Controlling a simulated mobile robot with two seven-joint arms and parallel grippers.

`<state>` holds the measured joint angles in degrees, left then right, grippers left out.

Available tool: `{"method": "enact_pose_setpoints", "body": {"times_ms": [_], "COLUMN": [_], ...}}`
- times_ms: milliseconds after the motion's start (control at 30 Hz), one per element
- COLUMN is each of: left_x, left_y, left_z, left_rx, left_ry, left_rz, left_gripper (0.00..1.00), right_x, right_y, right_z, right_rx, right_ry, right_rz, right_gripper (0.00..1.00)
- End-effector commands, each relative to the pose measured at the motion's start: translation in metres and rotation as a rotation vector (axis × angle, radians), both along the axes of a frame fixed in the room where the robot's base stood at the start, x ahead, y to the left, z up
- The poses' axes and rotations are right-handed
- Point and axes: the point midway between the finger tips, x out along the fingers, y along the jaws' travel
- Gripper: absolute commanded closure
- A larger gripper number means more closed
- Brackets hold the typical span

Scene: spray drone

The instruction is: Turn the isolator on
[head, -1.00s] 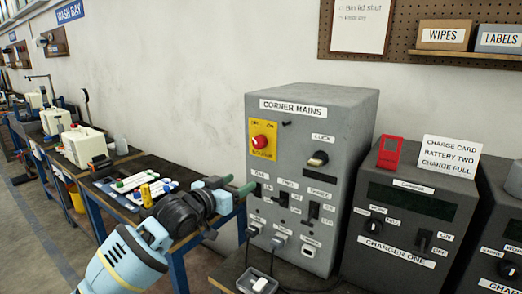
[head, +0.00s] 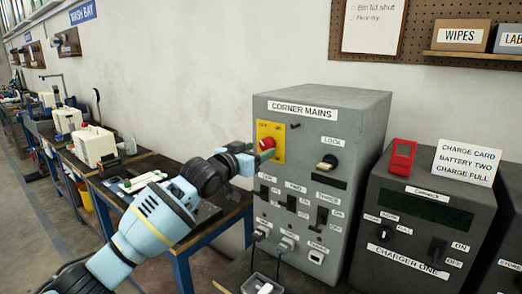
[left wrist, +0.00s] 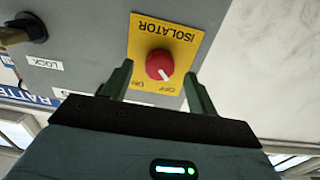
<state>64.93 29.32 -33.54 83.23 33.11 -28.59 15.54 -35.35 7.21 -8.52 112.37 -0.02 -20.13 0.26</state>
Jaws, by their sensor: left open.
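The isolator is a red knob (head: 267,143) on a yellow plate (head: 277,131) at the upper left of the grey corner mains box (head: 345,107). In the left wrist view the red knob (left wrist: 159,64) is seen upside down, with its white mark pointing down and right, nearer the word OFF. My left gripper (head: 259,154) is at the plate in the head view. In the left wrist view my left gripper (left wrist: 160,72) is open, its fingers on either side of the knob with gaps visible. Whether they reach its depth is unclear. My right gripper is not in view.
A lock switch (head: 327,163) and several smaller switches sit on the same box face, with plugs and cables below. Charger one (head: 437,206) stands to the right, with a red gadget (head: 402,160) on top. A small tray (head: 262,284) lies in front.

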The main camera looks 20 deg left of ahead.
Motion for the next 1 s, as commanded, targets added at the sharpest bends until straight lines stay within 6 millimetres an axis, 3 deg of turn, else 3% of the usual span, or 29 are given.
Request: {"method": "enact_pose_setpoints", "body": {"times_ms": [200, 567, 900, 1000], "left_x": [0.016, 0.019, 0.018, 0.018], "left_y": [-0.006, -0.007, -0.006, -0.006], "left_z": [-0.001, 0.0, 0.0, 0.0], "left_rx": [-0.001, 0.0, 0.0, 0.002], "left_ry": [0.001, -0.001, -0.001, -0.001], "left_rz": [0.0, 0.0, 0.0, 0.0], "left_gripper": [0.41, 0.41, 0.86, 0.86], "right_x": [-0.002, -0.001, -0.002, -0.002], "right_y": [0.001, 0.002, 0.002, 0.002], "right_z": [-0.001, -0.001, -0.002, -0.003], "right_rx": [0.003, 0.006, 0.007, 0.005], "right_ry": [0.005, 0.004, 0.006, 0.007], "right_rz": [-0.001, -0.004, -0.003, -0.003], "right_gripper": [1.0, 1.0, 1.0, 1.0]}}
